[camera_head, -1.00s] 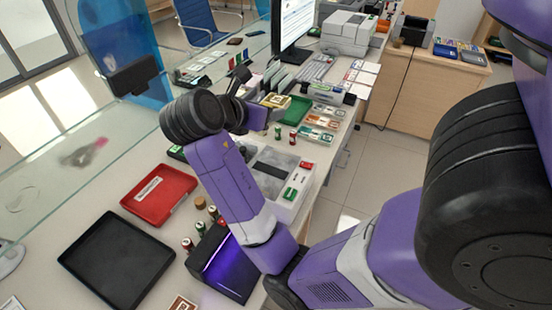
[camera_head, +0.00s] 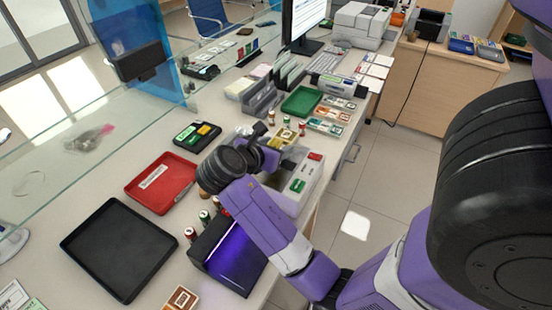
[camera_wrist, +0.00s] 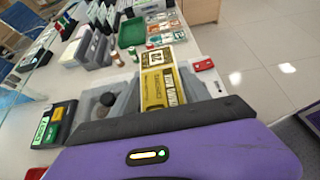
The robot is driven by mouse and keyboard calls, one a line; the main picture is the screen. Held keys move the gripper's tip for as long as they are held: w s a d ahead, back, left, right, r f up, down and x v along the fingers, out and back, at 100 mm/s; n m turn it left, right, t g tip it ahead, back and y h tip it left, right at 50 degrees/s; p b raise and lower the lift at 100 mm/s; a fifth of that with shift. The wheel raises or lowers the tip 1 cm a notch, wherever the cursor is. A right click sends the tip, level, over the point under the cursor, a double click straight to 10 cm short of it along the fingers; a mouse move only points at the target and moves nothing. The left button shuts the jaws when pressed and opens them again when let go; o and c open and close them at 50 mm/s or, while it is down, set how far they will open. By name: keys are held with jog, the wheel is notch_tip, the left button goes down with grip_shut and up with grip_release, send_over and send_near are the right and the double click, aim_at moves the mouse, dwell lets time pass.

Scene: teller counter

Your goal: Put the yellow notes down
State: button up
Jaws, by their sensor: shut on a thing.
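The yellow notes (camera_wrist: 162,88) are a gold-coloured bundle in the wrist view, pointing away from my gripper; they also show in the head view (camera_head: 286,136). My gripper (camera_head: 271,143) is shut on them and holds them over the white box with grey compartments (camera_head: 312,178). In the wrist view grey compartment walls (camera_wrist: 196,85) show on both sides of the notes. My wrist hides part of the box in the head view. I cannot tell whether the notes touch the box.
A black tray with green and yellow pieces (camera_head: 178,137), a red tray (camera_head: 136,186) and a large black tray (camera_head: 82,233) lie to the left. Small rolls (camera_head: 189,233) stand near a dark device (camera_head: 243,277). A green tray (camera_head: 301,101) and card stacks lie behind.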

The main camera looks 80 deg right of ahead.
jog(key=shift+f+b, duration=0.3)
jog(key=shift+f, duration=1.9)
jog(key=o, duration=1.6)
jog(key=shift+f, duration=0.1)
jog(key=shift+w+a+r, duration=0.1)
jog(key=shift+a+r, duration=0.15)
jog(key=v, duration=1.1)
jog(key=shift+a+p, duration=0.25)
jog(key=shift+p, duration=0.15)
